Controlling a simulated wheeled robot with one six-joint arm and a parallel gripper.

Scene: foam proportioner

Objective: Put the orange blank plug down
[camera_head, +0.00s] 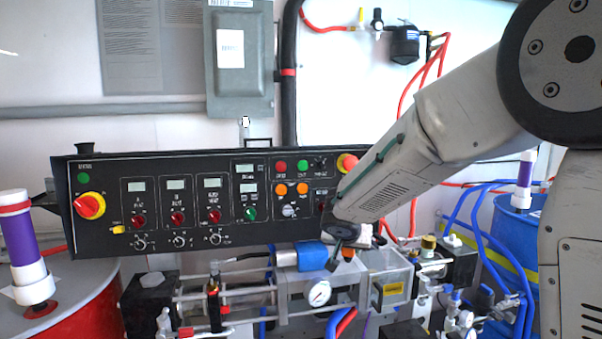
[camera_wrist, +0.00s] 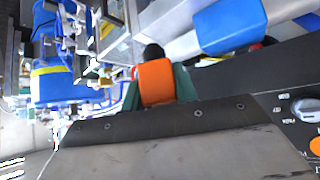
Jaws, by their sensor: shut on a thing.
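The orange blank plug (camera_wrist: 157,83) is between the fingertips of my gripper (camera_wrist: 158,92) in the wrist view, with a dark round end beyond it. Teal finger parts show on both sides of it. In the head view a small orange bit of the plug (camera_head: 348,254) shows under my gripper (camera_head: 343,251). My gripper is shut on the plug, above the pump assembly and just in front of the control panel's lower right edge. Whether the plug touches anything beneath it cannot be told.
A blue block (camera_head: 312,256) sits on the pump assembly just left of my gripper. The black control panel (camera_head: 105,220) stands close behind. A pressure gauge (camera_head: 319,293) is below. A red drum (camera_head: 85,312) stands left and a blue drum (camera_head: 510,230) right, with hoses between.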

